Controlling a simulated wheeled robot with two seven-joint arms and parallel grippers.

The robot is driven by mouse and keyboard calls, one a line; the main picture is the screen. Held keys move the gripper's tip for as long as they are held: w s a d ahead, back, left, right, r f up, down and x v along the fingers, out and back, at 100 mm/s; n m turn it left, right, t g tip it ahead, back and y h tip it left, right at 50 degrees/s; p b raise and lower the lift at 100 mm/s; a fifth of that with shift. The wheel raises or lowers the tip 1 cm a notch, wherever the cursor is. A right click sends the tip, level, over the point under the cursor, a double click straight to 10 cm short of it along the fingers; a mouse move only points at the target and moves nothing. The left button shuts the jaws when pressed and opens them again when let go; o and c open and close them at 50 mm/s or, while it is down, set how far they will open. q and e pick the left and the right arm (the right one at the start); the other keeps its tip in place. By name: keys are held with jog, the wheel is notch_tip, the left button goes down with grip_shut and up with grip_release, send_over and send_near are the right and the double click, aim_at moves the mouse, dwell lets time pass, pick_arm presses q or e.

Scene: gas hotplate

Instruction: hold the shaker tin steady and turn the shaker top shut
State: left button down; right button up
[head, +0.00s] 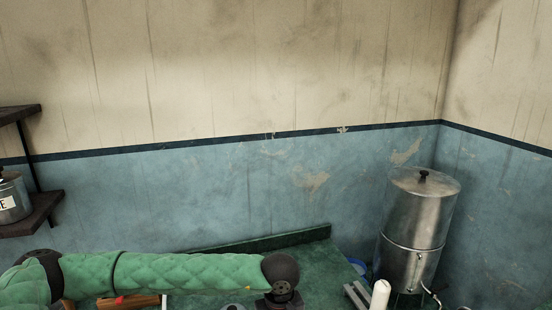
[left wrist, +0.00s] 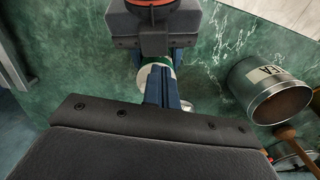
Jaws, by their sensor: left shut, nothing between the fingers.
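In the left wrist view, a small round white and green thing (left wrist: 150,78), perhaps the shaker, stands on the green marbled counter. It is partly hidden behind my left gripper (left wrist: 161,76), whose blue fingers are together and empty in front of it. My right gripper (left wrist: 157,56) comes from the top of that view, its blue fingers apart on either side of the thing. Whether they press on it I cannot tell. The shaker tin and top cannot be told apart. In the head view my green-sleeved left arm crosses the bottom; no fingers show there.
A metal tin (left wrist: 268,92) with a label and open mouth is at the right of the left wrist view, near a wooden handle (left wrist: 285,133). In the head view a tall steel urn (head: 410,240) and a white cylinder (head: 380,295) stand right. A shelf (head: 32,215) is at left.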

pick_arm(q)
jog(key=shift+a, duration=0.25)
jog(key=shift+s, duration=0.45)
dwell(0.3)
jog(key=shift+r, duration=0.15)
jog(key=shift+r, duration=2.85)
notch_tip(320, 180, down, 6)
jog(key=d, duration=0.1)
jog(key=shift+d, duration=0.3)
jog(key=shift+w+a, duration=0.3)
jog(key=shift+w, duration=0.25)
jog(key=shift+s+a, duration=0.15)
jog(key=shift+a, duration=0.35)
dwell(0.3)
